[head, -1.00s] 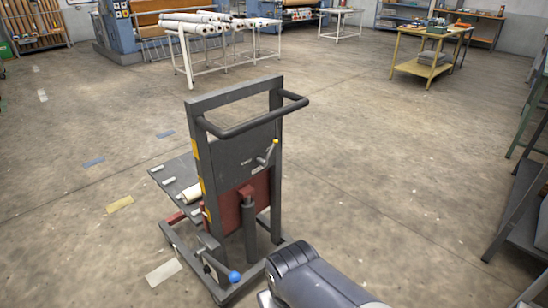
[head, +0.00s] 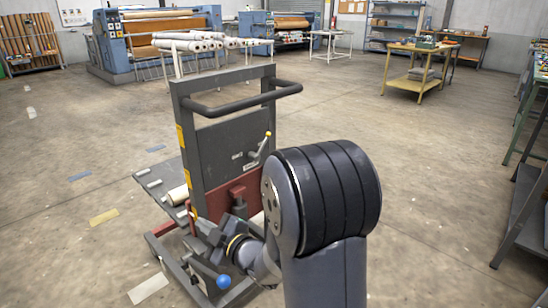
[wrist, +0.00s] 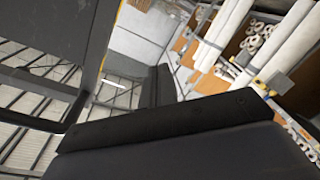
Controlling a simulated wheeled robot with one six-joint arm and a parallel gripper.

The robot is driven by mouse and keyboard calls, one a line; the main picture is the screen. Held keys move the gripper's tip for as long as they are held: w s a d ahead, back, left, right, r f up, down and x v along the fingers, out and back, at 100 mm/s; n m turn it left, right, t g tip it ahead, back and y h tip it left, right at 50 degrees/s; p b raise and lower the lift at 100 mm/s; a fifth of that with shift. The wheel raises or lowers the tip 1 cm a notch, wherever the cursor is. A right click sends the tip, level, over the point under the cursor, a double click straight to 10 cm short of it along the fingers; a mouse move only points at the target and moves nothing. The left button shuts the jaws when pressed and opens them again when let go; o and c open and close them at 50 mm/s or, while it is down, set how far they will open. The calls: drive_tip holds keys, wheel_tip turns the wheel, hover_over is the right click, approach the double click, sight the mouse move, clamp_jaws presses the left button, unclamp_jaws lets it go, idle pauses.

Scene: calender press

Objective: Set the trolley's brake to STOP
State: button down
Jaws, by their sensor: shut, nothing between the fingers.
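The trolley (head: 225,145) stands upright in the head view, a dark grey frame with a loop push handle (head: 245,102) and a low platform on its far left side. A lever with a yellow tip (head: 262,145) is on its back panel, beside small labels too small to read. A blue ball knob (head: 223,281) on a short lever sits low at the near side. No STOP mark can be read. My gripper (head: 205,232) is shut and empty, low at the trolley's near side, above the blue knob and below the panel; contact cannot be told. In the wrist view, dark gripper parts (wrist: 170,125) fill the foreground.
A white roll (head: 178,194) lies on the trolley's platform. Behind are a white rack of rolls (head: 190,45), blue machines (head: 115,50) and a yellow table (head: 405,70). A green-legged bench (head: 528,125) stands at the right.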

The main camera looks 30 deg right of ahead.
drive_tip(key=a+n+y+b, duration=0.1)
drive_tip(key=n+y, duration=0.1)
drive_tip(key=s+a+f+n+y+b, duration=0.1)
drive_tip(key=n+y, duration=0.1)
drive_tip(key=y, duration=0.1)
drive_tip(key=s+a+f+n+y+b, duration=0.1)
drive_tip(key=y, duration=0.1)
drive_tip(key=shift+n+y, duration=0.4)
drive_tip(key=shift+w+d, duration=0.1)
drive_tip(key=shift+d, duration=0.05)
